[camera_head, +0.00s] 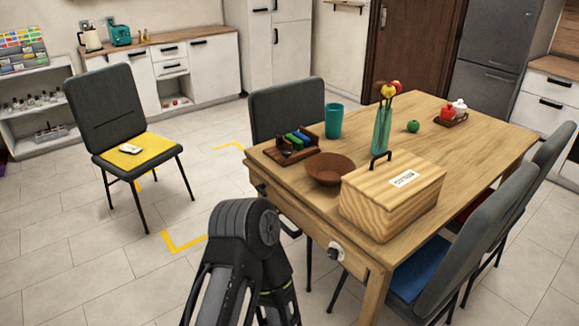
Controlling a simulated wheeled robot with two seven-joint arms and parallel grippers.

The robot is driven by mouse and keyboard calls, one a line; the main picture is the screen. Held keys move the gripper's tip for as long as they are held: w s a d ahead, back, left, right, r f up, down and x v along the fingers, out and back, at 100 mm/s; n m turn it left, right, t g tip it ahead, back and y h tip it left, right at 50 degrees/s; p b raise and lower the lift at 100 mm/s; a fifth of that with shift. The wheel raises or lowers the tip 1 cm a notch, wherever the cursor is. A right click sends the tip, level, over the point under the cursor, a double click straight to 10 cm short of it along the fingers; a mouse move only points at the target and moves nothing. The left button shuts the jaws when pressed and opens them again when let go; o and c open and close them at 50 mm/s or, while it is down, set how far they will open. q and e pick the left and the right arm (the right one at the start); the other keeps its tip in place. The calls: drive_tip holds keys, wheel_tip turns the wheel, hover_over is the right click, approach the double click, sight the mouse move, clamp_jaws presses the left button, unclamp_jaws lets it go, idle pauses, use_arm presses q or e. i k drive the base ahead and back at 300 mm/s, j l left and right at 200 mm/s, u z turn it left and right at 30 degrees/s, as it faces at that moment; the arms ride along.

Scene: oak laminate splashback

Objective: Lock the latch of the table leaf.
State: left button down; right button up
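The wooden table (462,143) stands at the right of the view. On the near side of its frame is a round pale plate with a dark knob (336,252), which may be the latch. A second small dark fitting (261,190) sits on the same side, near the left corner. I cannot tell the position of either fitting at this size, nor pick out the leaf's seam. A black jointed link of one of my arms rises from the bottom, in front of the table's near left side. Neither gripper's fingertips show.
On the table are a wooden box (385,207), brown bowl (330,169), dark organizer (290,152), teal cup (334,121) and vase (381,132). Grey chairs (288,109) surround it. Another chair (107,108) stands left. Floor (100,260) at the lower left is clear.

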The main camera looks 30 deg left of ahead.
sight(259, 187)
drive_tip(key=u, duration=1.25)
drive_tip(key=i+j+z, duration=0.1)
drive_tip(key=i+j, duration=1.8)
drive_tip(key=j, duration=0.25)
drive_tip(key=i+l+z, duration=0.05)
